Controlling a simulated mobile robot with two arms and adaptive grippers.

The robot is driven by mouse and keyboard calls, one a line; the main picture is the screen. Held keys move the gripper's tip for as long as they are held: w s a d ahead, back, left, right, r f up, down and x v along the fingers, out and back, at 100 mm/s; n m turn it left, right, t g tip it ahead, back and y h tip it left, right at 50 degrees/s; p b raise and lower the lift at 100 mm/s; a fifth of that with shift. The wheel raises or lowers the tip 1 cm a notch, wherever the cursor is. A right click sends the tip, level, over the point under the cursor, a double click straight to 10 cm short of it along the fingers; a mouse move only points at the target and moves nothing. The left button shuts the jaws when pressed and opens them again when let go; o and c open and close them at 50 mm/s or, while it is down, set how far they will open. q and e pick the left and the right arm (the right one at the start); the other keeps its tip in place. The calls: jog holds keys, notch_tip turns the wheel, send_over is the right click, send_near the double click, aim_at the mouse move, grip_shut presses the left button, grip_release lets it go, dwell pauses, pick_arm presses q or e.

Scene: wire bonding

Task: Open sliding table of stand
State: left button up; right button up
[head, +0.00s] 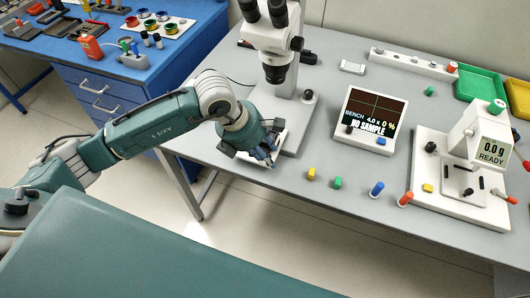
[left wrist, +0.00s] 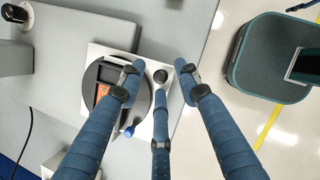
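The microscope stand (head: 298,138) stands at the left end of the grey bench. Its white sliding table (left wrist: 101,138) carries a dark round plate (left wrist: 118,78) with an orange piece in it, and a dark round knob (left wrist: 160,76) near its right edge in the left wrist view. My left gripper (head: 262,158) is over this table and hides most of it in the head view. Its blue fingers (left wrist: 159,75) are spread around the knob with gaps visible between them. Whether any finger touches the knob, I cannot tell.
A small blue-ended lever (left wrist: 129,131) lies close to the fingers. To the right are a display (head: 370,120), several small coloured pegs and a white tester (head: 464,190). The bench's front edge is close to the gripper. A blue bench (head: 130,65) stands behind left.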

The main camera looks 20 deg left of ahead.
pick_arm(q)
jog(key=v, duration=1.2)
pick_arm(e)
jog(key=shift+s+d+f, duration=0.1)
jog(key=shift+s, duration=1)
